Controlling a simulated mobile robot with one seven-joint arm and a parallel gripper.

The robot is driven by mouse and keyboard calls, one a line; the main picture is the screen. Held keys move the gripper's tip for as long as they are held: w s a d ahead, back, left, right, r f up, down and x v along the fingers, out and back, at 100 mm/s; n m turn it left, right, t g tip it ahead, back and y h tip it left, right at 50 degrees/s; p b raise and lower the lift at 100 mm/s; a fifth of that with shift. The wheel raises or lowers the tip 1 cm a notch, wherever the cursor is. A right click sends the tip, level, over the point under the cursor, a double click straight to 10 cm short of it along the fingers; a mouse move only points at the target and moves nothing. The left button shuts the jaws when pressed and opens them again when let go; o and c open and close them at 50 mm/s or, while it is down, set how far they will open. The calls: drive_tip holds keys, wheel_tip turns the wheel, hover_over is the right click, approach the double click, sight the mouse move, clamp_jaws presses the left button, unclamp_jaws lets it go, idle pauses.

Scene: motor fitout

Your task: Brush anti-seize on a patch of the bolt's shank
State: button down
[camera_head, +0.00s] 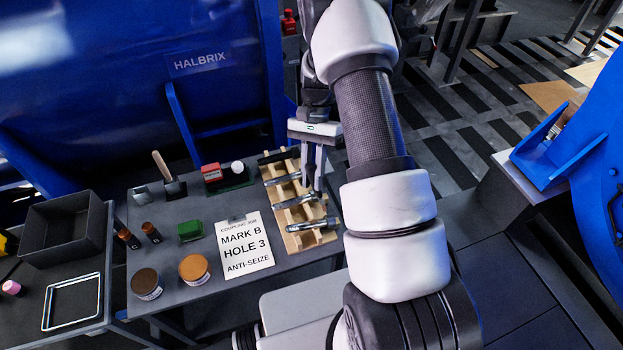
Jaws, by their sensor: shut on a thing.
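A wooden rack (293,245) on the grey bench holds several metal bolts lying across it: an upper bolt (280,179), a middle bolt (297,202) and a front bolt (312,225). My gripper (317,189) points down over the rack's right side. It is shut at the right end of the middle bolt; the exact contact is too small to see clearly. A brush with a wooden handle (160,162) stands upright in a dark holder. A brown-lidded tin (145,282) and an orange-lidded tin (194,268) stand at the bench's front. A card (243,246) reads "MARK B HOLE 3 ANTI-SEIZE".
A green block (190,231), two small dark bottles (129,239) and a red box (211,173) stand on the bench. A black bin (66,232) is at the left. The big blue housing (120,80) rises behind. My arm hides the area right of the rack.

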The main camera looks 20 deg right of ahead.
drive_tip(key=shift+r, duration=0.15)
drive_tip(key=shift+w+d+r+p, duration=0.15)
drive_tip(key=shift+r+p, duration=0.35)
drive_tip(key=shift+r, duration=0.25)
drive_tip(key=shift+d+r+p, duration=0.1)
drive_tip(key=shift+r+p, duration=0.35)
drive_tip(key=shift+r, duration=0.3)
drive_tip(key=shift+f, duration=0.1)
wheel_tip(320, 180, down, 7)
drive_tip(key=w+g+y+b, duration=0.1)
drive_tip(key=b, duration=0.4)
drive_tip(key=shift+w+d+f, duration=0.15)
drive_tip(key=shift+w+d, duration=0.2)
drive_tip(key=shift+s+a+f+b, duration=0.1)
drive_tip(key=shift+f+b, duration=0.2)
drive_tip(key=shift+f, duration=0.15)
drive_tip(key=shift+s+a+f+b, duration=0.1)
drive_tip(key=shift+f+b, duration=0.15)
drive_tip(key=shift+f, duration=0.15)
drive_tip(key=shift+a+r, duration=0.1)
drive_tip(key=shift+a, duration=0.05)
